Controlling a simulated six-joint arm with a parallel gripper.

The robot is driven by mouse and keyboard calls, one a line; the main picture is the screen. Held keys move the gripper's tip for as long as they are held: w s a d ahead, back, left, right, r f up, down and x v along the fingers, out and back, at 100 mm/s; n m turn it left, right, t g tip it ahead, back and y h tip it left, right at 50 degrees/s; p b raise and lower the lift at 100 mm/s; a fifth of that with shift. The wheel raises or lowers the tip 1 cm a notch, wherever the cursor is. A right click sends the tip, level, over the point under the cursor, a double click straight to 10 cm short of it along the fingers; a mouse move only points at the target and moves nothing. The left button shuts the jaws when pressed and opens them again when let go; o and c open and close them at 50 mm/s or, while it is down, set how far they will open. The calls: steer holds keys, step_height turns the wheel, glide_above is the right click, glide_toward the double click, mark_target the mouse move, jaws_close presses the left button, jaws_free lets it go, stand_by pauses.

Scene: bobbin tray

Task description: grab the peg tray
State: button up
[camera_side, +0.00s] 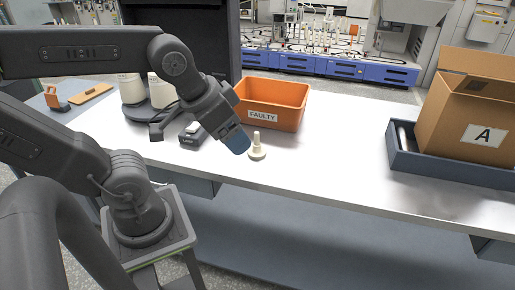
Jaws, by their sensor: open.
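A dark tray (137,111) carrying white bobbins (132,88) stands on the left part of the table, behind my arm. It looks like the peg tray; part of it and its pegs are hidden. My gripper (237,141) is to the right of this tray, low over the table and tilted down, with a blue end. It is open, and I see nothing held. A cream peg-like piece on a round foot (257,149) stands upright just right of my gripper. I cannot tell whether they touch.
An orange bin labelled FAULTY (285,103) stands behind my gripper. A small grey device (192,134) is left of it. A cardboard box marked A (465,125) sits in a blue-grey tray (440,169) at right. An orange-brown board (92,94) lies far left. The table's middle right is clear.

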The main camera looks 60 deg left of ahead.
steer(key=c, duration=0.3)
steer(key=m+g+y, duration=0.4)
steer(key=m+g, duration=0.1)
steer(key=m, duration=1.3)
glide_above(256, 138)
steer(key=d, duration=0.4)
step_height(256, 138, down, 9)
steer(key=shift+m+y, duration=0.3)
steer(key=x, duration=0.8)
steer(key=shift+w+f, duration=0.1)
steer(key=shift+w, duration=0.2)
steer(key=shift+s+x, duration=0.15)
steer(key=shift+x, duration=1.25)
steer(key=shift+s+x, duration=0.15)
steer(key=shift+x, duration=1.2)
